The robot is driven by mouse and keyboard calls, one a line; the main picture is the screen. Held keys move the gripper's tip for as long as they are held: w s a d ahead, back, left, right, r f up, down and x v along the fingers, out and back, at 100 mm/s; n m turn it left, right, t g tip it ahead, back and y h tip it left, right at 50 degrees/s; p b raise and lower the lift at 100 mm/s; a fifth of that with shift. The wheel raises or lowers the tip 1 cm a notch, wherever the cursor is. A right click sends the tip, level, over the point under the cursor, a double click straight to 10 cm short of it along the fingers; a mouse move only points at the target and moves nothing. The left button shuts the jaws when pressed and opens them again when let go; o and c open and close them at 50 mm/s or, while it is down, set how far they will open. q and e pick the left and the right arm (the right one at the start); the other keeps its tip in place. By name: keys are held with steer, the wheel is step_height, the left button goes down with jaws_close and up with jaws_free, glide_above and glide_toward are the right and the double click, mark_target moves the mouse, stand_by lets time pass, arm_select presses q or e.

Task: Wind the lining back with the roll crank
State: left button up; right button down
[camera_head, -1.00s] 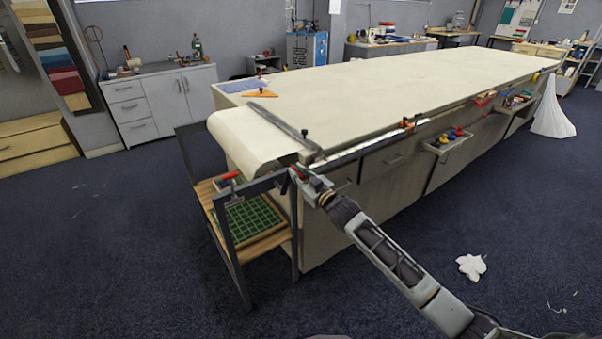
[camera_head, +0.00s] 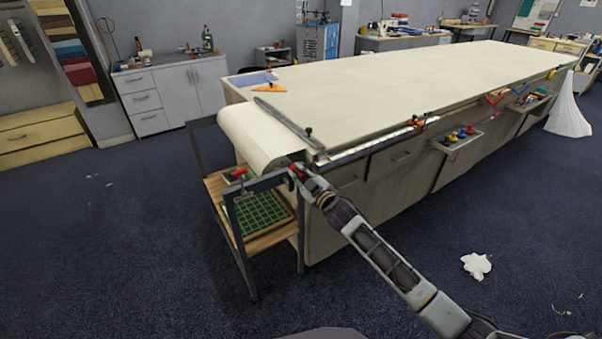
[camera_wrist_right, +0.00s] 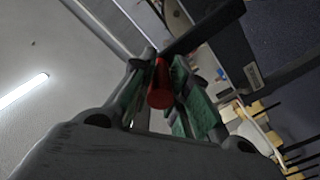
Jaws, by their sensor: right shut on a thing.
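The cream lining is wound on a roll (camera_head: 262,146) at the near left end of the long table and runs onto the tabletop (camera_head: 400,85). The roll sits in a dark metal frame (camera_head: 240,240). The crank's red handle shows in the right wrist view (camera_wrist_right: 160,85), between the two fingers. My right gripper (camera_head: 300,174) is shut on this red crank handle at the front end of the roll. It also shows in the right wrist view (camera_wrist_right: 165,92). The crank's arm is mostly hidden by the gripper in the head view. My left gripper is out of view.
A dark bar (camera_head: 285,122) lies across the lining. An orange triangle (camera_head: 269,88) lies farther back. White cloth (camera_head: 477,266) lies on the open floor.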

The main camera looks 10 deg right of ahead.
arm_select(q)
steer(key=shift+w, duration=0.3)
arm_select(e)
steer(key=shift+a+r, duration=0.1)
steer(key=shift+r, duration=0.3)
steer(key=c, duration=1.3)
jaws_free()
steer(key=shift+s+f, duration=0.25)
steer(key=shift+s, duration=0.05)
steer(key=shift+s+d+f, duration=0.1)
steer(key=shift+s+d, duration=0.2)
steer(key=shift+s, duration=0.25)
steer(key=shift+v, duration=5.15)
steer(key=shift+d, duration=0.1)
